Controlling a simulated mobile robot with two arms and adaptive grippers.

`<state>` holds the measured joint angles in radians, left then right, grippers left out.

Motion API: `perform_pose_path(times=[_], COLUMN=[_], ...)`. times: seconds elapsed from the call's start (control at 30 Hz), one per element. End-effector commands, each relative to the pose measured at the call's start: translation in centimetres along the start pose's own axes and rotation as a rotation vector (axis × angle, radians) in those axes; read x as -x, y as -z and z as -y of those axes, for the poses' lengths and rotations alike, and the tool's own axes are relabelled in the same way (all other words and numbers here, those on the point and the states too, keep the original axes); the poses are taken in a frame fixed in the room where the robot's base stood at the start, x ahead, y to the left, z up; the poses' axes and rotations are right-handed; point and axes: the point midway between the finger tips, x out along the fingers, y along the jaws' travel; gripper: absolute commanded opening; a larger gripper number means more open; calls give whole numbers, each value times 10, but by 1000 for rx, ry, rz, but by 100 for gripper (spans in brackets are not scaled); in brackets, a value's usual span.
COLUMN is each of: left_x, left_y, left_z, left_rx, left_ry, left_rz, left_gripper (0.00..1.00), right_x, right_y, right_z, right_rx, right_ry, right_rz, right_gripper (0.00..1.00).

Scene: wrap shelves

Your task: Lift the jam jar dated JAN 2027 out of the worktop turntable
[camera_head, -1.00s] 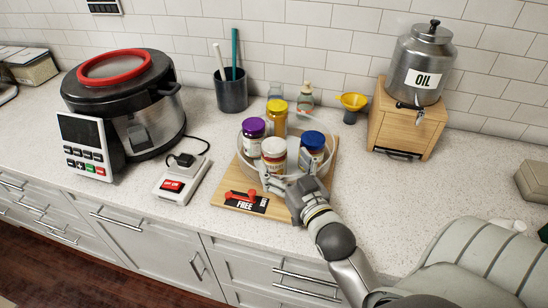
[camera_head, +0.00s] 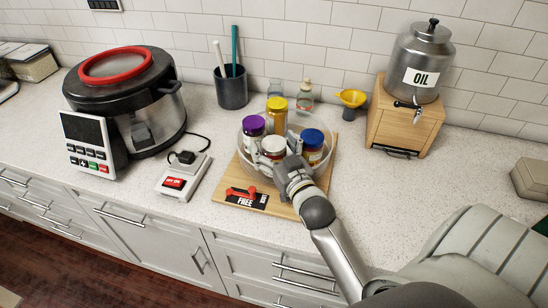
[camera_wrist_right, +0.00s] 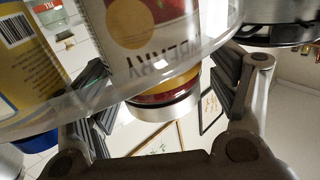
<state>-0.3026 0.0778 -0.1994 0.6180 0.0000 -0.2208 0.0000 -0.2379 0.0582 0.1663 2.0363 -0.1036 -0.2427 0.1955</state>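A clear round turntable (camera_head: 243,163) stands on a wooden board. It holds a purple-lidded jar (camera_head: 253,125), a yellow-lidded jar (camera_head: 277,111), a white-lidded jar (camera_head: 272,146) and a blue-lidded jar (camera_head: 313,140). No date is legible. My right gripper (camera_head: 283,150) is at the front rim, close to the white-lidded jar. In the right wrist view its fingers (camera_wrist_right: 165,100) are spread wide, with a jar labelled "...ERRY" (camera_wrist_right: 150,25) between them; contact cannot be told. The clear rim (camera_wrist_right: 120,95) crosses that view. My left gripper is not in view.
The board (camera_head: 283,207) carries a red lever beside a FREE label (camera_head: 245,198). Behind stand a small bottle (camera_head: 305,96) and a dark utensil cup (camera_head: 231,88). A yellow funnel (camera_head: 352,98) and an oil dispenser (camera_head: 420,70) are right; a switch box (camera_head: 178,181) and cooker (camera_head: 130,100) are left.

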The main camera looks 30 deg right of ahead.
Motion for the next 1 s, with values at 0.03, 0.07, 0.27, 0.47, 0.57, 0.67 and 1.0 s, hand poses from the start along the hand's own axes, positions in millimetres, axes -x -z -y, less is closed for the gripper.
perform_pose_path(times=[0.03,0.07,0.27,0.47,0.57,0.67,1.0], left_x=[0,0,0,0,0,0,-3], left_y=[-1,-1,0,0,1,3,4], left_z=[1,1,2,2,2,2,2], left_rx=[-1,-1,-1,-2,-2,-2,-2], left_ry=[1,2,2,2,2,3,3], left_rz=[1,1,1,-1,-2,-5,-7], left_gripper=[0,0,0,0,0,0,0], right_x=[0,0,0,0,0,0,0], right_y=[0,0,0,2,2,3,51], right_z=[0,0,0,0,0,0,0], right_rx=[0,0,0,0,0,0,1], right_ry=[0,0,0,0,0,0,1], right_rz=[0,0,0,-5,-5,-6,-13], right_gripper=[68,64,39,17,17,17,17])
